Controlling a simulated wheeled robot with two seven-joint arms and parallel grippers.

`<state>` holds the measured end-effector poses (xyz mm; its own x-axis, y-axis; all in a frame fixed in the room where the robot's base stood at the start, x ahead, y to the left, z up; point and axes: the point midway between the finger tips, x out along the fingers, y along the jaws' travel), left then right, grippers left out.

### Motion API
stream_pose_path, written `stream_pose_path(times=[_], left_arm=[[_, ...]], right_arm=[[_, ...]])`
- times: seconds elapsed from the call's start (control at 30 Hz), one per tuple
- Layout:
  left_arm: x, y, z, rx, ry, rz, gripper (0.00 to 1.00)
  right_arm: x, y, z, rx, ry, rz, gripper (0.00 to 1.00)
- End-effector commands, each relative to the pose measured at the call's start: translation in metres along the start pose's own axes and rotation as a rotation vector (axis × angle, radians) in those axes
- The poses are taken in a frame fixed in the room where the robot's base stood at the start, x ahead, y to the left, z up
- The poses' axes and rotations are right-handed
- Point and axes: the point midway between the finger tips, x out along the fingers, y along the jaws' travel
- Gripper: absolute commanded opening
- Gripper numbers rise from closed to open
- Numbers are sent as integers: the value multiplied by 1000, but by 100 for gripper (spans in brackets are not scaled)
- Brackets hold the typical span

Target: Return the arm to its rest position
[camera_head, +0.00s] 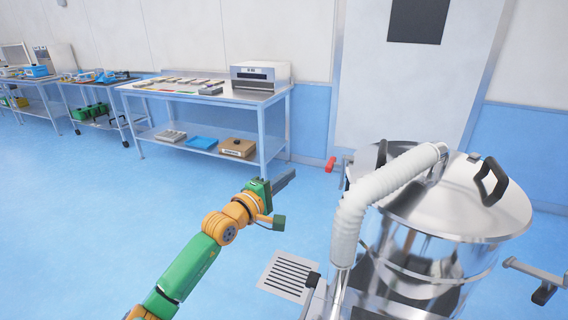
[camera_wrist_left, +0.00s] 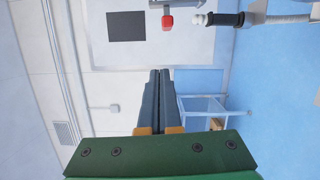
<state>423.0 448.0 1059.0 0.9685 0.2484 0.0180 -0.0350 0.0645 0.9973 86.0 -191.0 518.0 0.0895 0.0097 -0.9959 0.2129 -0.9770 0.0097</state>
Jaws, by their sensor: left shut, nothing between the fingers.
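My left arm comes in from the bottom left in the head view, green and orange. Its gripper (camera_head: 284,181) is held out in the air over the blue floor, left of the steel vessel. In the left wrist view the two dark fingers (camera_wrist_left: 158,85) lie side by side, shut, with nothing between them. My right gripper is not in view.
A steel vessel (camera_head: 455,205) with a lid and a white ribbed hose (camera_head: 370,195) stands at the right, close to my left gripper. A steel table (camera_head: 215,95) with a boxy machine (camera_head: 260,75) stands behind. The floor at left is clear.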

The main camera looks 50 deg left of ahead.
Motion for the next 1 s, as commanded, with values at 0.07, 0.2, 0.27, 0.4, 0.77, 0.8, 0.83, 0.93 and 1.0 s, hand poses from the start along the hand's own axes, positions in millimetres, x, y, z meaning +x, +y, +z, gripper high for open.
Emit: stream_pose_path(times=[0.07,0.2,0.27,0.4,0.77,0.8,0.83,0.93,1.0], left_arm=[[-6,-1,0,1,0,0,0],[-10,0,0,1,1,0,0],[-10,0,0,1,0,0,0],[-9,1,0,1,0,0,0],[-10,-104,-1,-741,28,-146,0],[-16,-146,0,-1052,84,-189,0],[-23,-178,2,-1288,144,-212,0],[-59,-280,10,-1972,433,-217,0],[-96,-346,21,-2354,701,-145,0]], right_arm=[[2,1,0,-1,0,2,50],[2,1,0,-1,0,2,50],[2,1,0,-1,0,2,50],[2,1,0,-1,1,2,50],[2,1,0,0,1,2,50],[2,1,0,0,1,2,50],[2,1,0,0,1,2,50],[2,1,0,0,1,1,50],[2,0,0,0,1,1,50]])
